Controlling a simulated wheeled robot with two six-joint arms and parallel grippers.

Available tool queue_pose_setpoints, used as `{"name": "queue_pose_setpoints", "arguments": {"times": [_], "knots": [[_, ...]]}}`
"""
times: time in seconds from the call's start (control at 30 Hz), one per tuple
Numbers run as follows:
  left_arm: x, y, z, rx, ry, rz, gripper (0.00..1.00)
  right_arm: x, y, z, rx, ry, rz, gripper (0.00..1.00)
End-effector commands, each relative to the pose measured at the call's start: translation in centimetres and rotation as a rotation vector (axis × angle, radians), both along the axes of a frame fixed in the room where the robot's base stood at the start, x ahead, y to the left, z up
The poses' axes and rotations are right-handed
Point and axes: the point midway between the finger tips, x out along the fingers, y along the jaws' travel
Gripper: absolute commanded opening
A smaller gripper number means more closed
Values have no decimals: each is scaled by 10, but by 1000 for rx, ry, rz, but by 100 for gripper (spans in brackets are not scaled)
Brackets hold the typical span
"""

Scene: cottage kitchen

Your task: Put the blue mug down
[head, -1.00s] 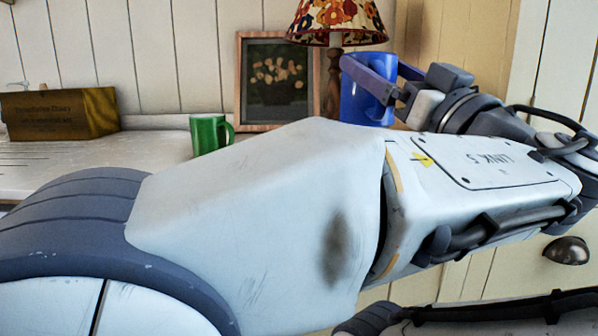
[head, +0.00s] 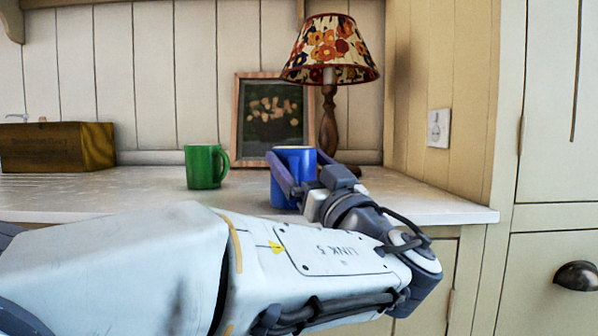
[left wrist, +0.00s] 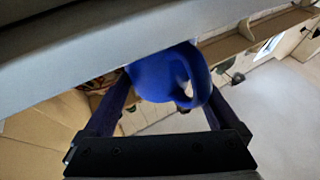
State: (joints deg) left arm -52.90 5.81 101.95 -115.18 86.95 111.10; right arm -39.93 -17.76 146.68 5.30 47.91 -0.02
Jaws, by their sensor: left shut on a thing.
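The blue mug (head: 294,180) is upright in the head view, over the front part of the counter, below the lamp. My left gripper (head: 294,158) is shut on it, with one finger on each side of the mug. My gripper and wrist hide part of the mug's right and lower side, and I cannot tell whether its base touches the counter. In the left wrist view the blue mug (left wrist: 160,78) shows between the two fingers, its handle towards the right finger. My right gripper is not in view.
The white counter (head: 110,188) has its edge at right. A green mug (head: 204,167) stands left of the blue mug. A framed picture (head: 272,115) and a lamp (head: 328,60) stand behind. A wooden box (head: 55,147) is far left. Bare counter lies right of my gripper.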

Motion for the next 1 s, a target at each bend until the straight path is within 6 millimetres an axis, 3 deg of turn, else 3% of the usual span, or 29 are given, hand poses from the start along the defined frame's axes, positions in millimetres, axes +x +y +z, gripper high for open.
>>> {"name": "queue_pose_setpoints", "arguments": {"times": [0.43,0.47,0.87,1.0], "knots": [[-1,0,-4,-2,-4,-1,16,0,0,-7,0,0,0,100],[0,0,-4,-2,-2,0,98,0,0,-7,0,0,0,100],[0,0,3,0,-1,1,100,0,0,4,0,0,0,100],[-17,-9,-15,-3,-3,-5,100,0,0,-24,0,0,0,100]]}}
